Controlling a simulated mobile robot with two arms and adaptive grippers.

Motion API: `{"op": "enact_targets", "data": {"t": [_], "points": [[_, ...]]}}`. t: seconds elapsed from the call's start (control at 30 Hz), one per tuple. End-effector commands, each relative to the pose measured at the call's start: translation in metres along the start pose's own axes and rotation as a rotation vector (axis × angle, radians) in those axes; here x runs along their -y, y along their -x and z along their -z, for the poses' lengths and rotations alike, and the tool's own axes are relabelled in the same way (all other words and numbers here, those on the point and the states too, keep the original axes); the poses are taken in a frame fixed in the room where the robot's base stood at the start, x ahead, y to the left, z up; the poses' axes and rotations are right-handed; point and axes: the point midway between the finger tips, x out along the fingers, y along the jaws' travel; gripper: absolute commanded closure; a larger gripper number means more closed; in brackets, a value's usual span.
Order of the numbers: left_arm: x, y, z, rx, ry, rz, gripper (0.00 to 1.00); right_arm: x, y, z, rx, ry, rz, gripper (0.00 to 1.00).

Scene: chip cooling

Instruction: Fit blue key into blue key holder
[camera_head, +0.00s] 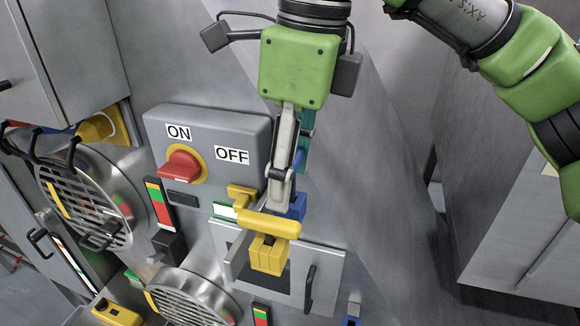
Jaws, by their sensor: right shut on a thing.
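My right gripper (284,174) hangs down from the top centre, its fingers close together. A narrow piece of blue (299,159) shows between and behind the fingers, and I take it to be the blue key; most of it is hidden. A blue block (292,207), which looks like the blue key holder, sits just below the fingertips, partly behind the yellow key (268,222). I cannot tell whether the blue key touches the holder or is in it. My left gripper is not in view.
The yellow key lies over a yellow block (267,256), close below my gripper. A grey switch box (222,128) with a red knob (180,166) is left of the fingers. A panel with a black handle (309,289) lies below. Bare grey wall (375,195) is to the right.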

Motion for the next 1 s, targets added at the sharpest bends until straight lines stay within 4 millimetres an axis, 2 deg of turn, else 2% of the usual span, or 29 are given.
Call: {"op": "enact_targets", "data": {"t": [0.97, 1.0], "points": [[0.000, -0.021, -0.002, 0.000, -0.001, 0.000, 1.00, 0.000, -0.025, 0.003, 0.001, -0.001, 0.000, 0.75], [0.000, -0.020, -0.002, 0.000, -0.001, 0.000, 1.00, 0.000, -0.025, 0.003, 0.001, -0.001, 0.000, 0.48]]}}
